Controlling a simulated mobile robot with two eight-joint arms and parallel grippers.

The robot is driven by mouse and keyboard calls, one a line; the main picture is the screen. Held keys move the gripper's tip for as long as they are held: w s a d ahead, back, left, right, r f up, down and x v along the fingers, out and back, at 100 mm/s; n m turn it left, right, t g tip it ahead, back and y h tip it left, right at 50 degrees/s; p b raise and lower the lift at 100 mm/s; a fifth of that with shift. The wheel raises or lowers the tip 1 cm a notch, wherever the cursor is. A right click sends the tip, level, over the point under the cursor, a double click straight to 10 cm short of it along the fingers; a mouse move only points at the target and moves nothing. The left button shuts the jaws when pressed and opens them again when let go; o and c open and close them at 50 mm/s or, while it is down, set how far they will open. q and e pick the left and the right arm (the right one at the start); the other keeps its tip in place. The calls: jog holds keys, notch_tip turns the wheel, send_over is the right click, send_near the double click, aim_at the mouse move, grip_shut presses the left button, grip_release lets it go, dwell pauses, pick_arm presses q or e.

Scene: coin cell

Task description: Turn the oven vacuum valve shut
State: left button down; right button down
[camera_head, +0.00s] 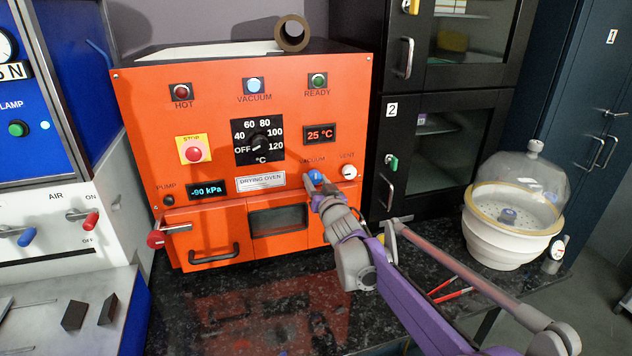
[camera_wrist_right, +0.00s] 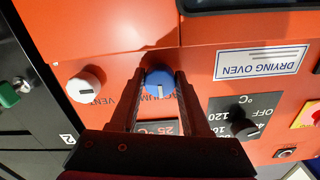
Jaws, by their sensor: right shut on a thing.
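The orange drying oven (camera_head: 215,120) stands on the dark counter. Its blue vacuum valve knob (camera_head: 314,177) is on the front panel at the right, beside the white vent knob (camera_head: 348,171). My right gripper (camera_head: 318,190) reaches the panel and is shut on the blue knob. In the right wrist view the blue knob (camera_wrist_right: 159,82) sits between the two fingers, with a white mark on it; the white vent knob (camera_wrist_right: 85,86) is to its left. The pressure display (camera_head: 207,190) reads -90 kPa. My left gripper is not in view.
The oven door handle (camera_head: 212,256) and a red-ended lever (camera_head: 157,238) stick out at the lower left. A white desiccator with a clear dome (camera_head: 515,225) stands on the counter at the right. Red-handled tweezers (camera_head: 447,288) lie near my right arm. The front counter is mostly clear.

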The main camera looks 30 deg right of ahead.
jog(key=shift+n, duration=0.3)
jog(key=n+p, duration=0.1)
jog(key=n, duration=0.2)
jog(key=shift+r+n, duration=0.1)
jog(key=shift+n, duration=0.2)
jog(key=n+p, duration=0.2)
jog(key=n, duration=0.3)
jog(key=shift+d, duration=0.1)
jog(key=n+p, duration=0.1)
jog(key=n, duration=0.3)
jog(key=shift+r+n, duration=0.1)
jog(key=shift+n, duration=0.3)
jog(key=shift+n+p, duration=0.75)
jog(key=shift+n, duration=1.15)
jog(key=shift+c, duration=1.9)
grip_release()
